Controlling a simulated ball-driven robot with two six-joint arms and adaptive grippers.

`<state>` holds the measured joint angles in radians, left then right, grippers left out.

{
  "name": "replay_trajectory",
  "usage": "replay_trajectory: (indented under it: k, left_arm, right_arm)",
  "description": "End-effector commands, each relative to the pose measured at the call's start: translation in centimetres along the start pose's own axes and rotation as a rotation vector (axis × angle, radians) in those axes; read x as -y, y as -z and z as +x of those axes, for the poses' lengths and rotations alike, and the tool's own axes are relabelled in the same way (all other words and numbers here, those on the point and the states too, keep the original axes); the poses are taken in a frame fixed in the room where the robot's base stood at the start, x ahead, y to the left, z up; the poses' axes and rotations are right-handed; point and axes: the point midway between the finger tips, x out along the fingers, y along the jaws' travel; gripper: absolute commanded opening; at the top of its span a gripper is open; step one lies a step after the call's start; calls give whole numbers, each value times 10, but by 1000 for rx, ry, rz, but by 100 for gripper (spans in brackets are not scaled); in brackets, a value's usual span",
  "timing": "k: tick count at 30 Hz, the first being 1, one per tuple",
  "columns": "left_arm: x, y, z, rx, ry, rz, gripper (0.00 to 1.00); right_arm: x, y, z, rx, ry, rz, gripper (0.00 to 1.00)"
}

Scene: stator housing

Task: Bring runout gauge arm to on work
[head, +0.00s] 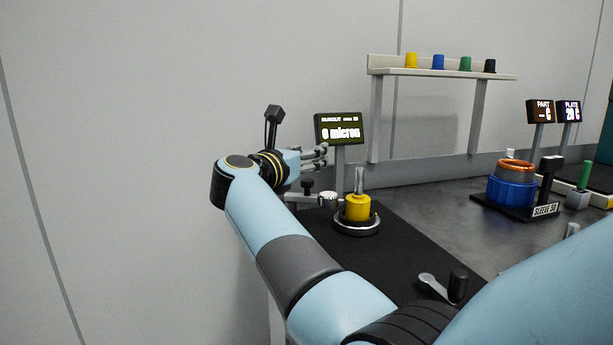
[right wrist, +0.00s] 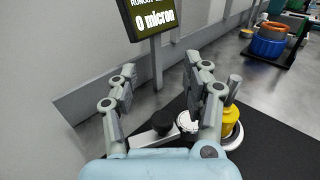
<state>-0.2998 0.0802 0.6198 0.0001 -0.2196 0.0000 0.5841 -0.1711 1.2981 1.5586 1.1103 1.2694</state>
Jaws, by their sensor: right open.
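The runout gauge arm (head: 300,197) is a pale bar with a black knob (head: 307,187) and a round silver dial (head: 328,200). It lies just left of the yellow work (head: 357,208), which has a steel shaft and sits on a round silver base. I cannot tell whether the dial touches the work. The right wrist view shows the bar (right wrist: 148,138), knob (right wrist: 164,120) and work (right wrist: 232,118) low, partly behind a finger. My right gripper (head: 322,156) is open and empty, above the gauge arm (right wrist: 161,68). My left gripper is not in view.
A display (head: 339,129) on a post behind the gauge reads 0 micron. A shelf (head: 440,73) with coloured cups stands behind. A blue and copper housing (head: 512,187) on a stand marked SLEEVE-50 is to the right. A crank handle (head: 440,287) lies near the mat's front edge.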

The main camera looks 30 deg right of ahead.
Motion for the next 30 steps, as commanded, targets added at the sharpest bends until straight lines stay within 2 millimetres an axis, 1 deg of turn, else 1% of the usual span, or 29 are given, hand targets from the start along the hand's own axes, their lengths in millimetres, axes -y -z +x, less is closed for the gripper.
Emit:
replay_trajectory:
  k: [1, 3, 6, 9, 30]
  left_arm:
    - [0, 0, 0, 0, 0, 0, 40]
    - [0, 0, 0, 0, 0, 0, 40]
    - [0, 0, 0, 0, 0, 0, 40]
    - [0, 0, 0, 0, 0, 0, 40]
    - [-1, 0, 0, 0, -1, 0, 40]
  right_arm:
    - [0, -11, 0, 1, 0, 4, 49]
    - [0, -22, 0, 1, 0, 3, 49]
    - [0, -32, -1, 0, 0, 1, 49]
    - [0, -38, -1, 0, 0, -1, 49]
    - [0, -38, -1, -1, 0, -1, 49]
